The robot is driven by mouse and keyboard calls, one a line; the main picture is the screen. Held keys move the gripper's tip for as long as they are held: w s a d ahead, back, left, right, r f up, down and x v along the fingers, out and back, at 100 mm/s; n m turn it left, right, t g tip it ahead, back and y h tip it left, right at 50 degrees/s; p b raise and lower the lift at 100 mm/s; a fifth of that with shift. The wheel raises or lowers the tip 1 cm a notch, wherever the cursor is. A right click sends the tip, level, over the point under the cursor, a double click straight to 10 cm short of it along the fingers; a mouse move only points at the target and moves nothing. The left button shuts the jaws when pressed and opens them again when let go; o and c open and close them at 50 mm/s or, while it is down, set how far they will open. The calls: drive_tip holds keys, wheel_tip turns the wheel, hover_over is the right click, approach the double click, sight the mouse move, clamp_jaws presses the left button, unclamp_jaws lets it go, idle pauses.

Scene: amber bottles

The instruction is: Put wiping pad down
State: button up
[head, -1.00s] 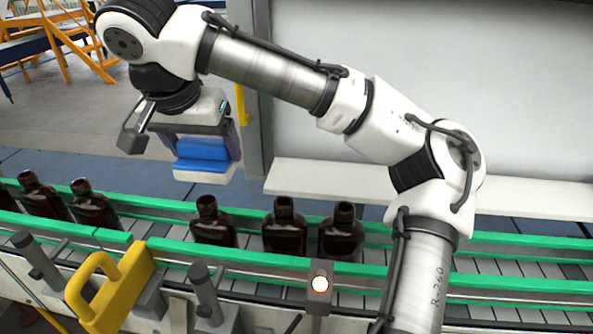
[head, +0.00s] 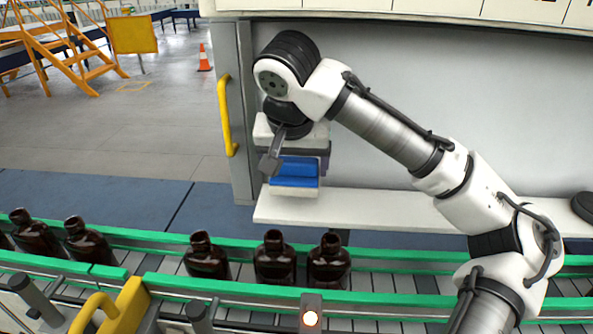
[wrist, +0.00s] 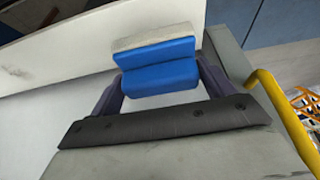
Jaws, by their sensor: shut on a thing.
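The wiping pad (head: 294,181) has a blue grip block on top and a pale pad underneath. My gripper (head: 296,168) is shut on its blue block and points down. The pad is at the left end of a white shelf (head: 380,210) beyond the conveyor. I cannot tell whether its underside touches the shelf. In the wrist view the blue block of the wiping pad (wrist: 158,75) sits between the fingers of my gripper (wrist: 155,80), with the pale pad beyond it.
Several amber bottles (head: 275,262) stand on the conveyor between green rails (head: 400,305). A yellow handle (head: 227,115) is on the cabinet edge left of my gripper. A dark round object (head: 584,205) lies at the shelf's right end. The shelf's middle is clear.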

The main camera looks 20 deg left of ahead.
sight(296, 175)
drive_tip(key=shift+w+d+f, duration=0.1)
drive_tip(key=shift+w+d, duration=0.05)
drive_tip(key=shift+f+p, duration=0.6)
drive_tip(key=shift+f, duration=1.1)
drive_tip(key=shift+f, duration=0.1)
drive_tip(key=o, duration=1)
